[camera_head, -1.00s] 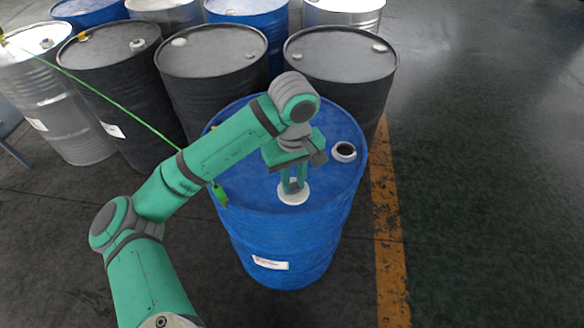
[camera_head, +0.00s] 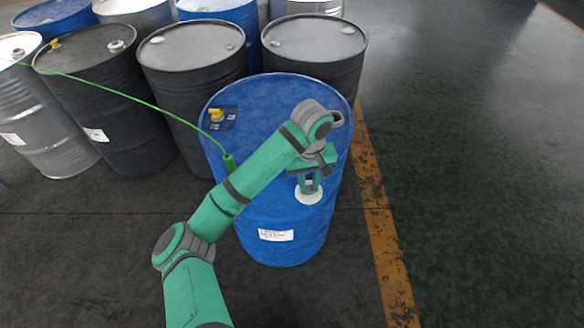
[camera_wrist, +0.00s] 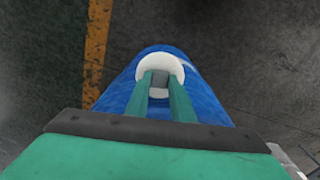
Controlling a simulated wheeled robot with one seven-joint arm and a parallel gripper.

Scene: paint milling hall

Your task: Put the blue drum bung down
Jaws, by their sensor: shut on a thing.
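My gripper (camera_head: 310,187) is shut on a round white bung (camera_head: 309,197). In the wrist view, the white bung (camera_wrist: 170,67) shows between and beyond my two green fingers, with a grey middle part between them. In the head view the bung overlaps the front right edge of the blue drum (camera_head: 262,205). I cannot tell whether it touches the drum or hangs in front of or above it. The open bung hole (camera_head: 336,118) is at the right of the drum's top, partly hidden by my arm.
A yellow fitting (camera_head: 216,115) is on the left of the drum top. A green line runs in from the left to a green clamp (camera_head: 229,163) at the rim. Dark drums (camera_head: 192,50) and other drums stand behind. Floor is clear right of the yellow stripe (camera_head: 370,180).

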